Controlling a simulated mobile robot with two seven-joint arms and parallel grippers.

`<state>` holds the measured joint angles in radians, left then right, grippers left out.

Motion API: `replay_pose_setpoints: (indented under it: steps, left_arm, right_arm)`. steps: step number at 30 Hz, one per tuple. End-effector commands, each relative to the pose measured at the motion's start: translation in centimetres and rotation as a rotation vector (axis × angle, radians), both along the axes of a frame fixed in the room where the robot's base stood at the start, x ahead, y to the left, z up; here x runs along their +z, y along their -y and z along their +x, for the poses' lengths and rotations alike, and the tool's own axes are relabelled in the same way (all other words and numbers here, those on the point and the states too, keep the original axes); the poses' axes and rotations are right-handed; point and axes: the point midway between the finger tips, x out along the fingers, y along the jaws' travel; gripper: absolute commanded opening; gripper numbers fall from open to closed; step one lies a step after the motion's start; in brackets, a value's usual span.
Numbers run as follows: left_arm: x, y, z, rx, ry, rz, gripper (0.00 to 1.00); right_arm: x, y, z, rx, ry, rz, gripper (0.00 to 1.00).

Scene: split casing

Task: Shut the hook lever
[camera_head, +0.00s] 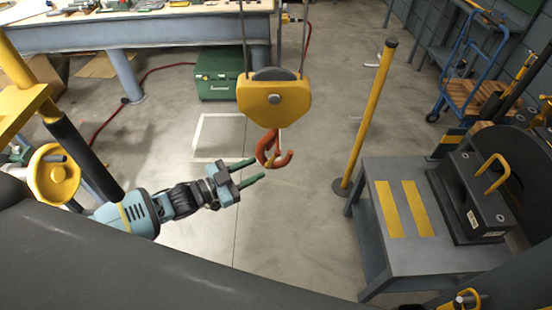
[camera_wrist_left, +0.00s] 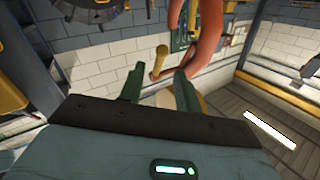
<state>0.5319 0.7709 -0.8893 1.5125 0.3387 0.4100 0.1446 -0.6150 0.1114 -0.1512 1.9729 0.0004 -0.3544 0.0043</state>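An orange hook (camera_head: 283,158) hangs below a yellow pulley block (camera_head: 273,99) on two cables. In the left wrist view the hook (camera_wrist_left: 207,45) is large and curved, right of centre. A small brass-coloured lever (camera_wrist_left: 161,56) with a rounded end shows beside it, between and beyond my fingertips; whether it touches the hook is unclear. My left gripper (camera_head: 258,169) is open, its green fingers pointing at the hook's left side, tips close to it. In the left wrist view the open fingers (camera_wrist_left: 158,72) hold nothing. My right gripper is not in view.
A grey table (camera_head: 376,220) with yellow stripes and a dark casing block (camera_head: 470,196) stands at right. A yellow post (camera_head: 367,115) stands between it and the hook. A green box (camera_head: 219,75) is behind near a workbench (camera_head: 160,32). Floor below the hook is clear.

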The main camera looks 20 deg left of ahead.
Motion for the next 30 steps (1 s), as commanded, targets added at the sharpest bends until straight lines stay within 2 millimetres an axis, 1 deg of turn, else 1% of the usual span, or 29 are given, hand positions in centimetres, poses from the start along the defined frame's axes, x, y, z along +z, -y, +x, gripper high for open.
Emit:
replay_pose_setpoints:
  steps: [5,12,18,22,30]
  left_arm:
    - [0.1,0.8,0.8,0.000,0.002,-0.002,0.33]
    - [0.2,3.3,3.4,0.000,0.004,-0.002,0.33]
    - [0.0,4.8,5.0,0.000,0.001,-0.001,0.33]
    - [0.0,5.3,5.6,0.000,-0.001,0.001,0.33]
    - [0.0,5.4,5.7,0.000,-0.001,0.001,0.33]
  right_arm:
    - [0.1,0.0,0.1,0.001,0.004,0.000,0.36]
    - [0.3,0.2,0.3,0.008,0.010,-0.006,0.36]
    - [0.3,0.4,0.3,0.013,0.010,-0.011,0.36]
    - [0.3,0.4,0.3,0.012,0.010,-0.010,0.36]
    - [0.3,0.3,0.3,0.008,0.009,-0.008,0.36]
